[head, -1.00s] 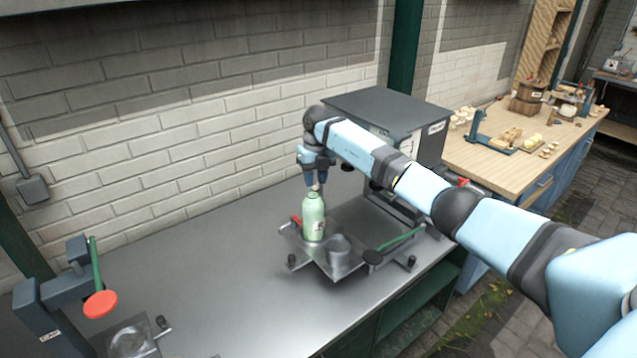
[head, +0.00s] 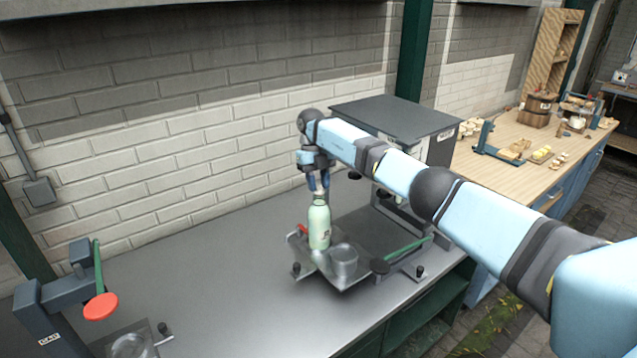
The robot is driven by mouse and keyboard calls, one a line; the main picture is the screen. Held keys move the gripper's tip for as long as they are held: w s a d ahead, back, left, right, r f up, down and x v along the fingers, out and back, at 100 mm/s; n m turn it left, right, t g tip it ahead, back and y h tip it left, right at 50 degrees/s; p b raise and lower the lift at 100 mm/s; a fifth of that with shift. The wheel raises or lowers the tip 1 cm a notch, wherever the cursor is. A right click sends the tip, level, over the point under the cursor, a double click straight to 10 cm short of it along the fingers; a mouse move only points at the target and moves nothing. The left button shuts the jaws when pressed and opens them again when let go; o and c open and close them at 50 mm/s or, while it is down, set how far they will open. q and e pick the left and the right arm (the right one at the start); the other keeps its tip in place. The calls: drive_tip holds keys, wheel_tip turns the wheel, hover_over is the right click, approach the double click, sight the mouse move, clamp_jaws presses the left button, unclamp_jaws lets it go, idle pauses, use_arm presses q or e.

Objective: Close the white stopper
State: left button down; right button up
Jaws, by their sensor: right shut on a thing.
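A pale green bottle (head: 319,228) with a dark mark on its side stands upright on a metal plate (head: 352,277) on the bench. My right gripper (head: 322,186) points down over the bottle's mouth, with its fingers close together. It is shut on a small pale piece at the bottle's top, which looks like the white stopper; the fingers mostly hide it. I cannot tell how deep the stopper sits in the neck. My left gripper is not in view.
A clear cup (head: 343,262) stands right of the bottle, near a green-handled lever (head: 405,249). A dark-topped box (head: 395,117) stands behind. A fixture with a red disc (head: 101,306) is at the left. The middle of the grey bench (head: 215,270) is clear.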

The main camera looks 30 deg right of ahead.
drive_tip(key=o, duration=0.9)
drive_tip(key=shift+o, duration=0.2)
drive_tip(key=shift+w+r, duration=0.2)
drive_tip(key=shift+r, duration=0.25)
drive_tip(key=b+v, duration=0.3)
drive_tip(key=v, duration=0.9)
drive_tip(key=shift+r, duration=0.4)
drive_tip(key=shift+w+d, duration=0.1)
